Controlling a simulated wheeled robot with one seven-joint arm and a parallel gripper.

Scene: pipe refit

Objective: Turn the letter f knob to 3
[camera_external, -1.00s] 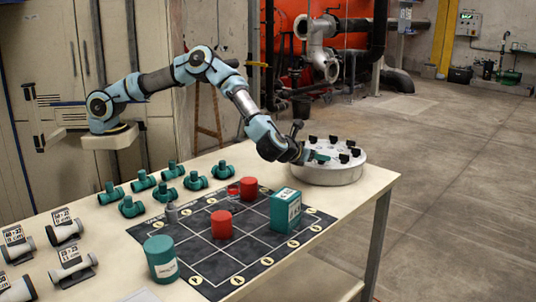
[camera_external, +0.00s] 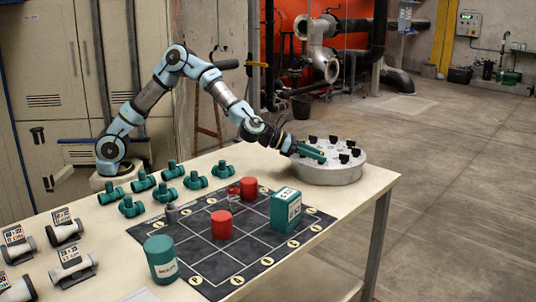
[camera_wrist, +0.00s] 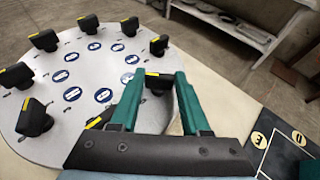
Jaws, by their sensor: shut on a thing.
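The round pale grey knob panel (camera_external: 325,173) sits at the far right end of the table. It carries a ring of several black knobs with yellow marks and blue round labels. In the wrist view the panel (camera_wrist: 60,75) fills the left side. My gripper (camera_wrist: 159,76) reaches over the panel's near edge, its green fingertips on either side of a black knob (camera_wrist: 157,82), shut on it. Another knob (camera_wrist: 98,119) is partly hidden behind the left finger. I cannot read the letters, so I cannot tell which knob is f. In the external view my gripper (camera_external: 322,157) hides the held knob.
A dark grid mat (camera_external: 250,252) on the table holds red cylinders (camera_external: 221,224), a green box (camera_external: 286,210) and a green canister (camera_external: 160,257). Green pipe fittings (camera_external: 196,181) and white pipe pieces (camera_external: 72,264) stand to the left. Floor beyond the table is clear.

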